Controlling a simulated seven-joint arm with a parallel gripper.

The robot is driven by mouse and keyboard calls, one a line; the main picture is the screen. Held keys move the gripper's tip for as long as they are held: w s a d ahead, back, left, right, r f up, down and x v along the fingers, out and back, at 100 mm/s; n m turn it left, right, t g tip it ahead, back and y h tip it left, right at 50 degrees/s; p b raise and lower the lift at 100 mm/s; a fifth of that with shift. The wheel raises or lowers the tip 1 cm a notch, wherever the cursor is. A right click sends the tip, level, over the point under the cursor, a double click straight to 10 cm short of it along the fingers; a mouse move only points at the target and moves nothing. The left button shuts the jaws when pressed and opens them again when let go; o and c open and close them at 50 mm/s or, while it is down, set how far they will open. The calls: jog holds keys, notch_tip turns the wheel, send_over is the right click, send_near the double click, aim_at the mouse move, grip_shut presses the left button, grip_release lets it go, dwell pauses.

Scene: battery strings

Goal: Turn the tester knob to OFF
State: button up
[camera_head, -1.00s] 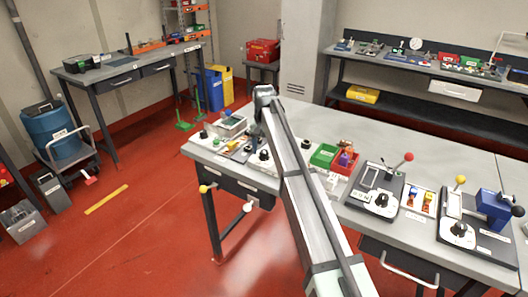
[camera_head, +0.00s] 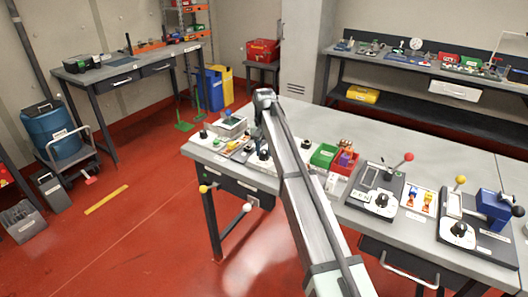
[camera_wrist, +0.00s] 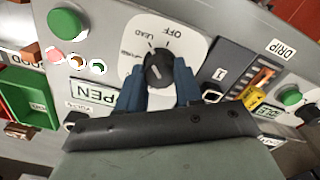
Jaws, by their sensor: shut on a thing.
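The tester knob (camera_wrist: 158,68) is black and sits on a white dial plate (camera_wrist: 190,50) printed OFF and LEAD, with a third label partly hidden. OFF is up and right of the knob, LEAD above it. I cannot tell exactly which label its pointer faces. My gripper (camera_wrist: 158,85) has its two blue fingers on either side of the knob, shut on it. In the head view my gripper (camera_head: 264,152) is low over the bench, partly behind my arm, and the knob is hidden there.
In the wrist view a green button (camera_wrist: 66,23) is left of the dial, and a slotted panel with a yellow piece (camera_wrist: 254,97) is right. In the head view, green (camera_head: 323,156) and red (camera_head: 346,163) bins stand right of my arm.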

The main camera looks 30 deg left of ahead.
aim_at(264, 151)
jog(key=m, duration=0.4)
jog(key=shift+m, duration=0.9)
jog(key=shift+m, duration=1.6)
jog(key=o, duration=0.9)
jog(key=shift+r, duration=0.15)
jog(key=shift+r, duration=1.6)
